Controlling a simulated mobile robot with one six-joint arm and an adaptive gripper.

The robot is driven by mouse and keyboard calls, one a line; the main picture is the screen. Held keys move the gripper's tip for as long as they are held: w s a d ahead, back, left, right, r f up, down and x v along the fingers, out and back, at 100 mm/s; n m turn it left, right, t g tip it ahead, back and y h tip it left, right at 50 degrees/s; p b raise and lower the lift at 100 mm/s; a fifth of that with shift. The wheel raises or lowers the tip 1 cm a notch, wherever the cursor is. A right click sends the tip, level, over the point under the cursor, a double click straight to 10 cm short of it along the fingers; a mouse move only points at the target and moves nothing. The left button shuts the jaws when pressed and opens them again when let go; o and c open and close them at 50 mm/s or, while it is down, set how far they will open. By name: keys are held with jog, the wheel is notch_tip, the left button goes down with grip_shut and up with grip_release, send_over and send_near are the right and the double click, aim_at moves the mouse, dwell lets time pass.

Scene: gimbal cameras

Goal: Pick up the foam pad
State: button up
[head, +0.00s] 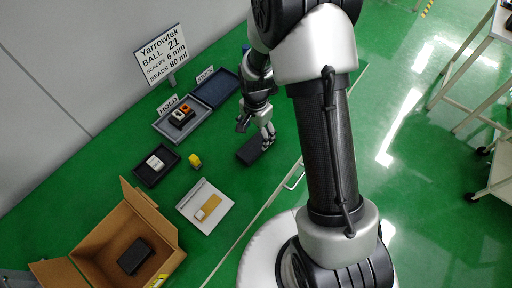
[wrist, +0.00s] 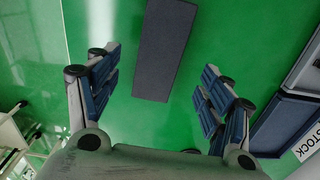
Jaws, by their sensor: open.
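A dark grey flat rectangular slab, apparently the foam pad (head: 247,152), lies on the green table near its right edge. In the wrist view the foam pad (wrist: 163,50) lies ahead of my gripper (wrist: 159,85), its near end roughly between the two spread blue-padded fingers. My gripper (head: 256,137) is open and empty, pointing down beside and partly over the pad in the head view. The fingers hide part of the pad there. I cannot tell whether they touch it.
The HOLD tray (head: 203,128) contains small parts; the STOCK tray (head: 234,90) looks empty. A small black tray (head: 142,178), yellow block (head: 195,160), white board (head: 222,214) and open cardboard box (head: 90,243) with a black block (head: 135,257) stand left of the pad.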

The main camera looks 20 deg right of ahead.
aim_at(256, 144)
notch_tip(256, 144, down, 7)
jog(key=shift+r+b, duration=0.15)
jog(key=shift+b, duration=1.05)
jog(key=shift+r, duration=0.1)
jog(key=shift+c, duration=0.5)
jog(key=c, duration=1)
